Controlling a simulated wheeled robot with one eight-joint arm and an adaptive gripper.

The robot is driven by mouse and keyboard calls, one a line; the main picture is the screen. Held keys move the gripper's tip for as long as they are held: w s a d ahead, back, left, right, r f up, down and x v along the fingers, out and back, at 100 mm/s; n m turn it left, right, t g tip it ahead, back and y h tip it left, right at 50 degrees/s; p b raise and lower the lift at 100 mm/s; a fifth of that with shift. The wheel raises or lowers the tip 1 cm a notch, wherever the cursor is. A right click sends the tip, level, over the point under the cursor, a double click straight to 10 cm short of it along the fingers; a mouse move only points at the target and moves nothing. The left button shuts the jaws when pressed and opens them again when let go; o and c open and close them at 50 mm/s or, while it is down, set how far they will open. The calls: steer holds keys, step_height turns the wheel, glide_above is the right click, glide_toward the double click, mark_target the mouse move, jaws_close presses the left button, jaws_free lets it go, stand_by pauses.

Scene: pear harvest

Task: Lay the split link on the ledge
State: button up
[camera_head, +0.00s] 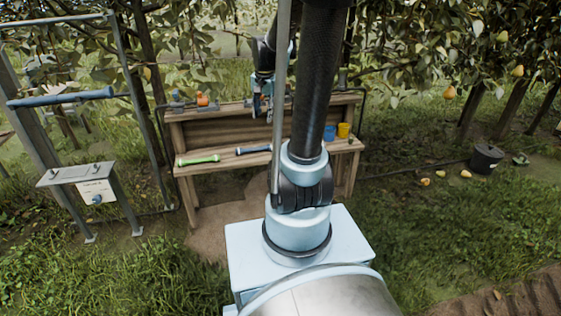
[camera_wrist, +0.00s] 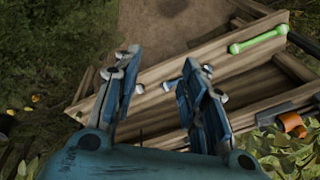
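My gripper (camera_head: 262,104) is above the wooden bench, near the raised ledge (camera_head: 228,109) along its back. In the wrist view my gripper (camera_wrist: 157,72) has its two blue fingers spread apart. Bench boards show through the gap, and I see nothing held between the fingers. I cannot make out a split link in either view. On the left part of the ledge an orange item (camera_head: 202,99) sits among small dark pieces; it also shows in the wrist view (camera_wrist: 292,123). My arm hides part of the ledge's right side.
A metal stand (camera_head: 76,174) is at left. A black bucket (camera_head: 486,159) and fallen pears lie on the right grass.

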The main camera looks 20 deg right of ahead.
steer(key=s+f+n, duration=0.3)
steer(key=s+n, duration=0.1)
steer(key=s, duration=0.8)
steer(key=s+f+n, duration=0.3)
steer(key=s+n, duration=0.1)
steer(key=s, duration=0.9)
steer(key=shift+d, duration=0.1)
steer(key=shift+w+f, duration=0.25)
steer(key=shift+w, duration=0.25)
